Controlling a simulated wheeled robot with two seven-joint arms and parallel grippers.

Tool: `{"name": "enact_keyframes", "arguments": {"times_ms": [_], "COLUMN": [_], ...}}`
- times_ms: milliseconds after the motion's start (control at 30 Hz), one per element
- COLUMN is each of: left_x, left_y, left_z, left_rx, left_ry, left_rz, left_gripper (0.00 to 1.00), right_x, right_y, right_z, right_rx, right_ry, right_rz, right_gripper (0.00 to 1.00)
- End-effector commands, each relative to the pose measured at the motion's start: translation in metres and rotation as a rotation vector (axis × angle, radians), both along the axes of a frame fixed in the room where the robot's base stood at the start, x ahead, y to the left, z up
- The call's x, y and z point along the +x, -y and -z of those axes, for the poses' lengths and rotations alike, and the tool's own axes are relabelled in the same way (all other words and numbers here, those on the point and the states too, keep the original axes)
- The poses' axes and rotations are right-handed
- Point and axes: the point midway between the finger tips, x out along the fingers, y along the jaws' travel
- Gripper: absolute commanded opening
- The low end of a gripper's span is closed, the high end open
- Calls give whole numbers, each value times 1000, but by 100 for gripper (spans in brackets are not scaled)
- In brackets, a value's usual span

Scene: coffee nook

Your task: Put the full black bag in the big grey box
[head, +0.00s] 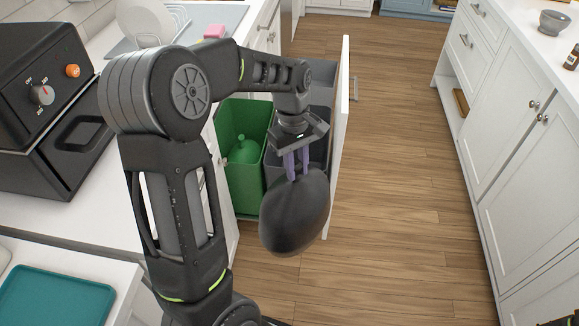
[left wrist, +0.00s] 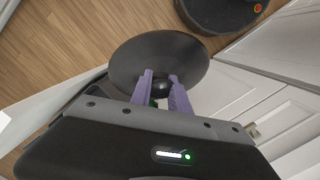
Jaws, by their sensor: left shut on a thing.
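The full black bag (head: 295,215) is a dark, rounded, egg-like bundle. It hangs in the air from my left gripper (head: 297,165), whose purple fingers are shut on its top. In the left wrist view the bag (left wrist: 125,62) spreads out beyond the fingers of the gripper (left wrist: 160,80). A grey box (head: 321,70) shows in the pulled-out cabinet drawer, behind my gripper in the head view. My arm and the bag hide much of the grey part of the drawer, so I cannot tell its full extent. The bag appears in front of the drawer.
A green bin (head: 243,185) beside the grey box holds a green bag (head: 245,150). The white drawer front (head: 344,90) stands upright on the right. The wooden floor (head: 410,190) is clear to the right. A black oven (head: 45,95) stands on the left counter.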

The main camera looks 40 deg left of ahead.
Motion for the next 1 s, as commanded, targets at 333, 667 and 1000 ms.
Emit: {"name": "enact_keyframes", "arguments": {"times_ms": [333, 667, 1000], "left_x": [14, 25, 31], "left_y": [43, 92, 131], "left_z": [84, 161, 213], "left_rx": [-2, -2, 1], "left_ry": [4, 2, 2], "left_rz": [293, 531, 674], "left_gripper": [0, 0, 0], "right_x": [3, 6, 8], "right_y": [1, 2, 3], "right_z": [100, 192, 255], "right_rx": [0, 0, -1], "right_ry": [6, 13, 18], "right_rz": [3, 7, 10], "right_gripper": [36, 36, 36]}}
